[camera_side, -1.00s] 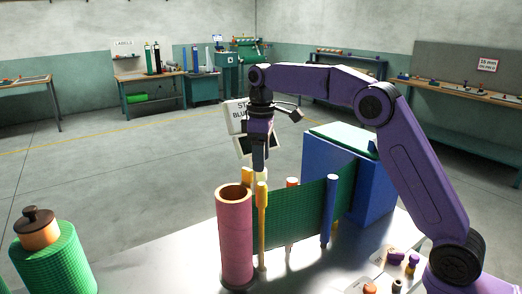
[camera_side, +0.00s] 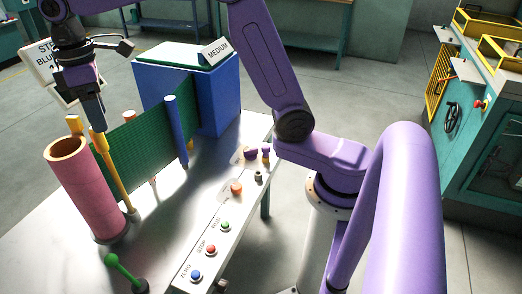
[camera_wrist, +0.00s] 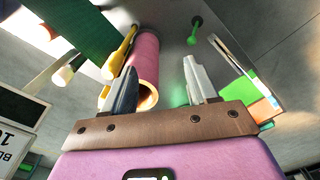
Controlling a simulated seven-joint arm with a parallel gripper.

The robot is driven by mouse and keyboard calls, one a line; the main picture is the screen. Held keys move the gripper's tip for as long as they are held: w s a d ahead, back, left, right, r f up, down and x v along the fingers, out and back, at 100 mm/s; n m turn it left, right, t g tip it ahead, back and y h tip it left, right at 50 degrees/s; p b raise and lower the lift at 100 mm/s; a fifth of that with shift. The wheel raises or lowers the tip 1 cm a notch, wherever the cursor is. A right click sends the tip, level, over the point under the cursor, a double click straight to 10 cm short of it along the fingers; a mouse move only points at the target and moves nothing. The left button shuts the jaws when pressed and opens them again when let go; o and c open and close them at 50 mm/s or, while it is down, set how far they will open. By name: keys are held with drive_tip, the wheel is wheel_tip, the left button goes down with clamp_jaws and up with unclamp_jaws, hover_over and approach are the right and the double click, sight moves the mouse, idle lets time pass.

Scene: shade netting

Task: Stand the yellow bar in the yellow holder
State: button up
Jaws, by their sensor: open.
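A yellow bar (camera_side: 116,178) with a thicker head stands beside a pink roll (camera_side: 87,190), with its lower end at a small grey foot on the bench. It also shows in the wrist view (camera_wrist: 122,48), beyond my left finger. A second yellow piece (camera_side: 74,124) pokes up behind the pink roll, mostly hidden. I cannot tell which yellow part is the holder. My gripper (camera_side: 99,128) is close above the bar's head in the side view. In the wrist view my gripper (camera_wrist: 160,68) has its fingers apart with nothing held between them.
Green netting (camera_side: 140,130) and a blue post (camera_side: 177,130) stand right of the bar. A blue box (camera_side: 205,95) is behind them. A green-knobbed lever (camera_side: 125,270) and a button panel (camera_side: 210,250) are at the front. The bench middle is clear.

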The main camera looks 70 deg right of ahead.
drive_tip(key=s+d+f+n, duration=0.1)
drive_tip(key=s+d+f, duration=0.2)
drive_tip(key=s, duration=0.7)
drive_tip(key=s+d+f, duration=0.3)
drive_tip(key=s+d, duration=0.1)
drive_tip(key=s, duration=0.7)
drive_tip(key=s+d+f+n, duration=0.1)
drive_tip(key=s+d+f, duration=0.2)
drive_tip(key=s, duration=0.7)
drive_tip(key=shift+s+d+f+n, duration=0.25)
drive_tip(key=shift+d+f+n, duration=0.1)
drive_tip(key=shift+d, duration=0.3)
